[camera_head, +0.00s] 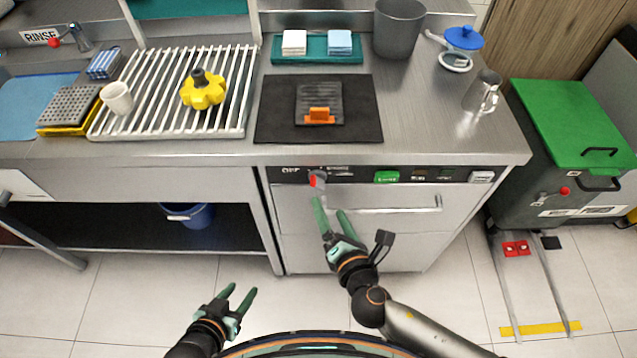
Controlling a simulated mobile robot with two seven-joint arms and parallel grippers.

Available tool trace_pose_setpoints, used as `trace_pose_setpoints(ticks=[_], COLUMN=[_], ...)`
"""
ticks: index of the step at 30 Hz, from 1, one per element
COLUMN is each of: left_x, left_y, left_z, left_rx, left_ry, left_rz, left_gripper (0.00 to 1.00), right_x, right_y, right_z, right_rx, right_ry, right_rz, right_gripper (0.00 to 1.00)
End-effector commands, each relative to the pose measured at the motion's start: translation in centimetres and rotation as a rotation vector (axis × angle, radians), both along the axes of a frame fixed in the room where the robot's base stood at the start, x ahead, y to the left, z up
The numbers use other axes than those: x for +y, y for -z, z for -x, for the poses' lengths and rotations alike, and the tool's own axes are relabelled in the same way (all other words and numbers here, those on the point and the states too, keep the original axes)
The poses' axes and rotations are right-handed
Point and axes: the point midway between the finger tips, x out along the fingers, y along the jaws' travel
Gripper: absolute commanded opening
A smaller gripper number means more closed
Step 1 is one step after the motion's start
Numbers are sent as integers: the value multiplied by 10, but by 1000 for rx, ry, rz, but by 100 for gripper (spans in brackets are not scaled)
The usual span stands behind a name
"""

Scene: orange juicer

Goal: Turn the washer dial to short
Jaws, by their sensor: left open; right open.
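The washer (350,240) is a silver front under the counter with a dark control panel along its top. The dial (317,179) has a red face and sits at the panel's left part, beside small white lettering that I cannot fully read. My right gripper (329,210) is open, its green fingers pointing up, with the tips just below the dial; I cannot tell whether they touch it. My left gripper (239,293) is open and empty, low in front of the floor, away from the washer.
A green button (387,177) sits on the panel right of the dial. A horizontal handle (395,209) crosses the washer front, right of my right gripper. A green-lidded bin (570,125) stands at the right. A blue bucket (188,216) stands under the counter at left.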

Motion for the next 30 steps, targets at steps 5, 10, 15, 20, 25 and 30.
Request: trace_pose_setpoints(ticks=[5, 10, 15, 20, 25, 30], left_x=[0, 0, 0, 0, 0, 0], left_y=[2, 4, 5, 5, 5, 5], left_z=[0, 0, -2, -3, -3, -3], left_rx=[1, 0, -3, -5, -5, -5], left_ry=[0, 1, 1, 0, 1, 1], left_rz=[0, -1, 0, 0, 0, 0], left_gripper=[50, 50, 50, 50, 50, 50], right_x=[11, 18, 22, 24, 24, 24], right_y=[9, 18, 23, 24, 24, 24], right_z=[-37, -62, -76, -81, -81, -81], right_rx=[-3, 1, 1, 2, 2, 2], right_ry=[0, 1, 1, 0, 1, 0], right_rz=[-1, -2, -1, -1, -2, -1], right_gripper=[80, 80, 80, 80, 80, 68])
